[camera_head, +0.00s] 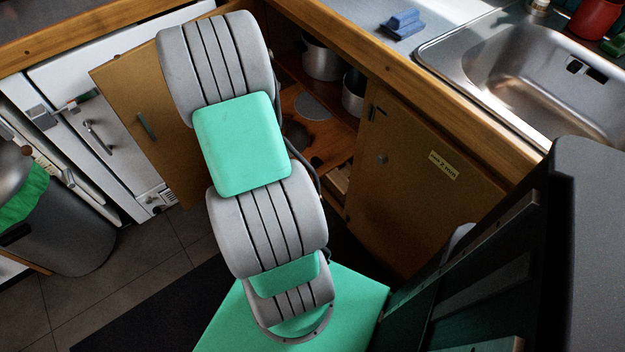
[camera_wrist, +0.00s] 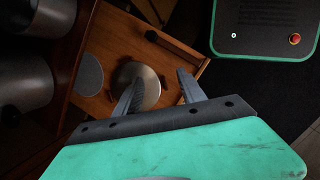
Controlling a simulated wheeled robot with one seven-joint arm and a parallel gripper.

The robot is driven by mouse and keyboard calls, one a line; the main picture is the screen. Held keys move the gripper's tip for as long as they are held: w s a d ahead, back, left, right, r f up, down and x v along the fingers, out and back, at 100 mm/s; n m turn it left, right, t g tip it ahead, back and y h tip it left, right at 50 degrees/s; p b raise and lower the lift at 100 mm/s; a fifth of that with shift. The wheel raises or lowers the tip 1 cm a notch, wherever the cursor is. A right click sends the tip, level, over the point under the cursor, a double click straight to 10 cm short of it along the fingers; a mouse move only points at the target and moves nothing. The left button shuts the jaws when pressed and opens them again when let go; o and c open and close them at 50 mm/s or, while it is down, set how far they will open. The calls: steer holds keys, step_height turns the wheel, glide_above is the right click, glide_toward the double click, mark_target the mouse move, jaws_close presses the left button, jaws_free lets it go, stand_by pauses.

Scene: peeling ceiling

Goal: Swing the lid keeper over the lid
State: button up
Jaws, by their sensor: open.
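In the wrist view, a round shiny metal lid (camera_wrist: 150,82) lies on a brown wooden board (camera_wrist: 103,45). My gripper (camera_wrist: 159,76) is open, with its two grey fingers apart. The left finger overlaps the lid in the picture and the right one is beside it; I cannot tell whether either touches. A dark narrow bar (camera_wrist: 172,44) lies near the board's edge, beyond the fingertips; it may be the lid keeper, but I cannot tell for sure. In the head view, the board (camera_head: 338,140) shows inside the open cabinet, and my arm hides the gripper.
A flat grey disc (camera_wrist: 89,75) lies on the board left of the lid. Metal pots (camera_head: 321,60) stand in the cabinet. An open cabinet door (camera_head: 135,100) is at left, a closed one (camera_head: 415,170) at right. A sink (camera_head: 510,65) is above right.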

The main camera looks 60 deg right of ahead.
steer(key=g+b, duration=0.2)
glide_toward(315, 160)
steer(key=d+f, duration=0.1)
steer(key=shift+n+t+y, duration=0.3)
steer(key=shift+n+y, duration=0.1)
steer(key=x, duration=0.2)
steer(key=b+x, duration=0.1)
steer(key=x, duration=0.2)
steer(key=b+x, duration=0.1)
steer(key=x, duration=0.1)
steer(key=shift+s+f, duration=0.1)
steer(key=shift+s, duration=0.35)
jaws_close()
